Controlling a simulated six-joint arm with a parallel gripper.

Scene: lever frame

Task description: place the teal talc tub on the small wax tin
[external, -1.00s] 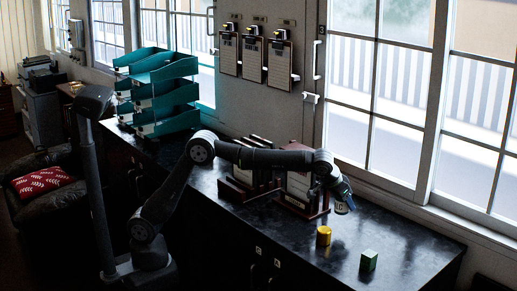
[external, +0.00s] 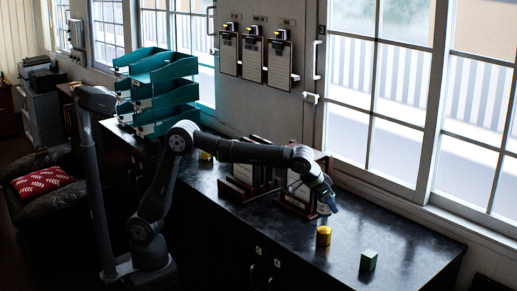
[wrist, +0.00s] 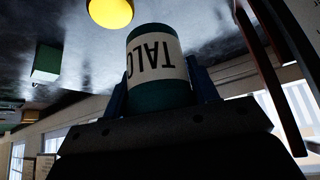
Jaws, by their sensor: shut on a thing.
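My gripper (external: 328,200) is shut on the teal talc tub (wrist: 160,92), which has a white band reading "TALC". In the wrist view the tub sits between the two blue fingers (wrist: 160,88). In the external view the tub (external: 323,209) is small and partly hidden by the gripper, held above the counter. A yellow round tin (external: 323,236), apparently the small wax tin, stands on the dark counter below the gripper, apart from the tub. It also shows at the top of the wrist view (wrist: 110,12). Its label cannot be read.
A green block (external: 368,260) stands right of the yellow tin. Dark red racks (external: 247,187) stand behind, close to my forearm. Another yellow object (external: 205,155) is partly hidden by my arm. Teal trays (external: 160,95) are far left. The counter (external: 420,245) is clear at right.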

